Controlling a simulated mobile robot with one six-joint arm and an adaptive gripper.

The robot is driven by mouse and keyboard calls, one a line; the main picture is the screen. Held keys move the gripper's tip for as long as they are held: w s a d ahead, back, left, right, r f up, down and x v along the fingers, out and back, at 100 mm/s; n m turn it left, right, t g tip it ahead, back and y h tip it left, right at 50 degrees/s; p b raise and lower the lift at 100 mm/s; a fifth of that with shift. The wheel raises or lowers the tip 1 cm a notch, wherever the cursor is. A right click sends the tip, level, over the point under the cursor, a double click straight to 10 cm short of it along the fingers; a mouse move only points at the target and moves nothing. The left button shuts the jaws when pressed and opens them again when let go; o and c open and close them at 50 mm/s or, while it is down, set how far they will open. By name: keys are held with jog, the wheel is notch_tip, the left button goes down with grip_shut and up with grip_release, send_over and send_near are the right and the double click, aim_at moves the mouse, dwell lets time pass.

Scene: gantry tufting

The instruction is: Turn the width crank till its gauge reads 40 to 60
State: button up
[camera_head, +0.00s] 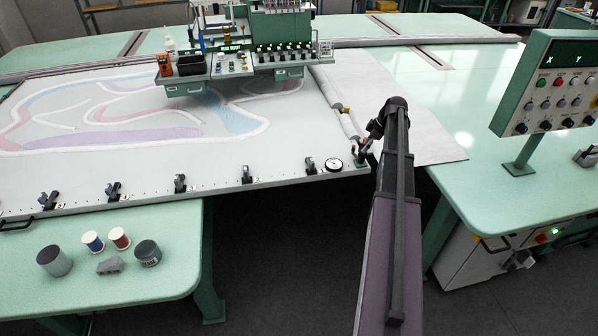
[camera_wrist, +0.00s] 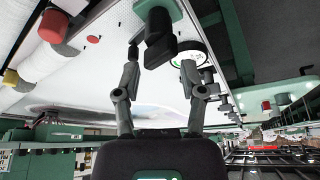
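The gauge (camera_head: 333,165) is a small white dial with a dark rim at the front right edge of the tufting frame. In the wrist view the gauge (camera_wrist: 190,52) is partly hidden behind my right finger, and its reading is too small to tell. The width crank (camera_head: 355,168) is beside the gauge, mostly hidden by my gripper (camera_head: 370,146). In the wrist view a black crank handle (camera_wrist: 159,47) hangs from a green part. My gripper (camera_wrist: 162,60) is open, with a fingertip on either side of the handle; I cannot tell whether they touch it.
Black clamps (camera_head: 180,183) line the frame's front edge. A control panel (camera_head: 550,90) stands on the right table. Thread spools (camera_head: 93,241) and jars (camera_head: 148,253) stand on the left table. A red knob (camera_wrist: 53,26) shows in the wrist view. The floor between the tables is clear.

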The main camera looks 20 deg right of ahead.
jog(key=shift+p+v, duration=5.1)
jog(key=shift+v, duration=0.7)
jog(key=s+a+f+m+g+b, duration=0.1)
jog(key=a+f+m+b, duration=0.2)
jog(key=a, duration=1.3)
jog(key=s+a+f+m+g+h+b, duration=0.1)
jog(key=a+f+b, duration=0.3)
jog(key=a, duration=1.3)
jog(key=shift+s+a+f+m+g+h, duration=0.2)
jog(key=shift+s+f+m+g+h, duration=0.1)
jog(key=shift+s+f+m, duration=0.45)
jog(key=shift+r, duration=0.15)
jog(key=w+d+r+m+t+p, duration=0.1)
jog(key=d+r+t+p, duration=0.1)
jog(key=d, duration=1.2)
jog(key=w+d+r+m+t+h+p, duration=0.1)
jog(key=d+r+p, duration=0.4)
jog(key=d, duration=1)
jog(key=shift+d+r+m+t+h, duration=0.35)
jog(key=shift+r+m+t, duration=0.15)
jog(key=shift+r+m, duration=0.15)
jog(key=shift+f, duration=0.15)
